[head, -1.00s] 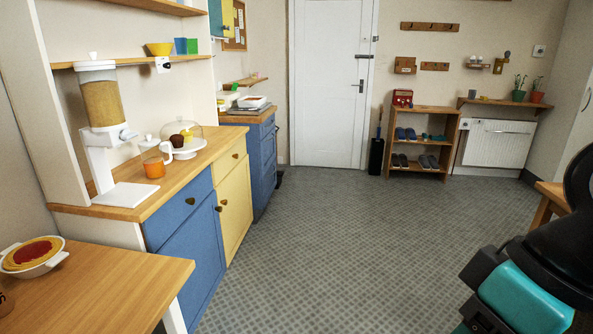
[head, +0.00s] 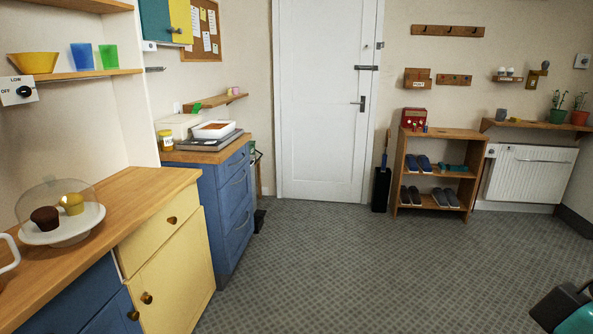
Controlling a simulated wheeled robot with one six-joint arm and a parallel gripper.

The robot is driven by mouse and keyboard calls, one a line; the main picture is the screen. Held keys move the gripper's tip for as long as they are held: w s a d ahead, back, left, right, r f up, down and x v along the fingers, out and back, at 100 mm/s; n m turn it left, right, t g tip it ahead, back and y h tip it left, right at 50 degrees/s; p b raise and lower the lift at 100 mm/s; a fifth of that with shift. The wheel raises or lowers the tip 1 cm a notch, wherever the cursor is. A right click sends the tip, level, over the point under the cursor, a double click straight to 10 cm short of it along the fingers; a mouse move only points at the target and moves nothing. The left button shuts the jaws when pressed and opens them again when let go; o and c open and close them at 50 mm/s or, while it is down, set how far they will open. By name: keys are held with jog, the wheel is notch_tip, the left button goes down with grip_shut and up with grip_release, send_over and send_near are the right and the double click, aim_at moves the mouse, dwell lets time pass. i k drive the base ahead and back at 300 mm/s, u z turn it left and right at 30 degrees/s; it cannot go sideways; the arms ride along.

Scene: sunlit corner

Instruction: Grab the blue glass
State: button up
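The blue glass (head: 83,57) stands upright on the wall shelf at the upper left in the head view. A green glass (head: 109,57) stands just to its right, and a yellow bowl (head: 33,63) sits to its left. A dark and teal part of my arm shows at the lower right corner, far from the shelf. My gripper's fingers cannot be made out.
Below the shelf (head: 95,74) runs a wooden counter (head: 120,205) with a domed cake stand (head: 62,228). A blue cabinet (head: 222,205) stands beyond it. A shoe rack (head: 440,170) is by the white door (head: 325,100). The grey floor (head: 360,270) is clear.

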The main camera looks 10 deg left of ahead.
aim_at(83, 53)
jog(key=u, duration=0.15)
jog(key=i, duration=1.85)
jog(key=u, duration=0.95)
jog(key=i, duration=1.05)
jog(key=u, duration=1.6)
jog(key=i, duration=0.8)
jog(key=u, duration=0.4)
